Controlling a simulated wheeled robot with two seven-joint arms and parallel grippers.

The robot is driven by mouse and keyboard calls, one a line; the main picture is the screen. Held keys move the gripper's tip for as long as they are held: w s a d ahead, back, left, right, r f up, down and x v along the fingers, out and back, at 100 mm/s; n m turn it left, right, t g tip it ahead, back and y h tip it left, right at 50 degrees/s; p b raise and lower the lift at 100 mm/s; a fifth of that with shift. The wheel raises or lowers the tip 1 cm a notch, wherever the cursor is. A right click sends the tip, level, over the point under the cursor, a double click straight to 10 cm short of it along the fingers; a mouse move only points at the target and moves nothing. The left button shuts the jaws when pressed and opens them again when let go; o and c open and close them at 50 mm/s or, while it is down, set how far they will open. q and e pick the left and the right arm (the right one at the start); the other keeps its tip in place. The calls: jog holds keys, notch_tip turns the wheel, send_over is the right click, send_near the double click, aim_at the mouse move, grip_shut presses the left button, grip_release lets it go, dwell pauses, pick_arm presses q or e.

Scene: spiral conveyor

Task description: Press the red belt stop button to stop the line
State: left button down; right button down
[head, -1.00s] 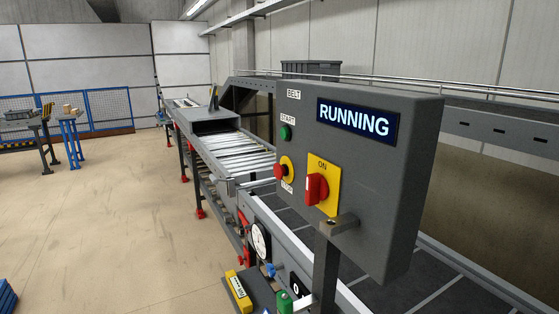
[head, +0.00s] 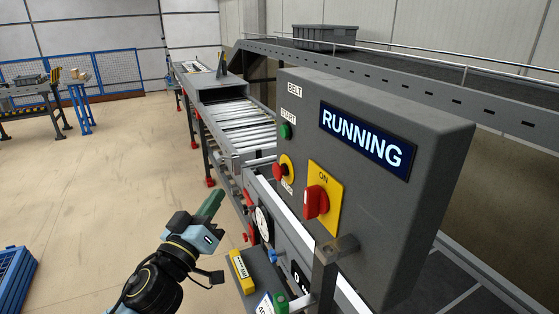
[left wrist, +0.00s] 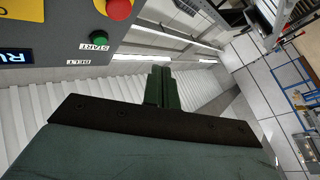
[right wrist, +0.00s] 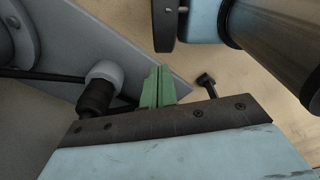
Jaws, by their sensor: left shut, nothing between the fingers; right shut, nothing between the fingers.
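The red belt stop button (head: 279,172) sits on a yellow round base on the grey control box (head: 400,235), above a STOP label. It also shows at the top of the left wrist view (left wrist: 119,8). The box's display (head: 361,138) reads RUNNING. My left gripper (head: 212,204) is shut and empty, left of the box and lower than the button, apart from it. Its shut green fingers (left wrist: 162,88) show in the left wrist view. My right gripper (right wrist: 158,87) is shut and empty in the right wrist view, near grey machine parts; it is not in the head view.
A green start button (head: 286,131) is above the stop button. A red rotary switch (head: 315,201) on a yellow ON plate is to its right. A yellow box (head: 241,270) and gauge (head: 263,222) are below. The roller conveyor (head: 242,125) runs behind.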

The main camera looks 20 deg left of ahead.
aim_at(272, 168)
pick_arm(q)
jog(key=w+d+r+p, duration=0.1)
jog(key=w+d, duration=0.5)
jog(key=w, duration=0.1)
jog(key=shift+w+r, duration=0.3)
jog(key=shift+r, duration=0.1)
dwell(0.4)
jog(key=shift+w+d, duration=0.1)
dwell(1.9)
jog(key=shift+w+d, duration=0.2)
jog(key=shift+w+d, duration=0.35)
jog(key=shift+w, duration=0.05)
dwell(0.9)
dwell(0.3)
jog(key=shift+s+a, duration=0.65)
jog(key=shift+s, duration=0.05)
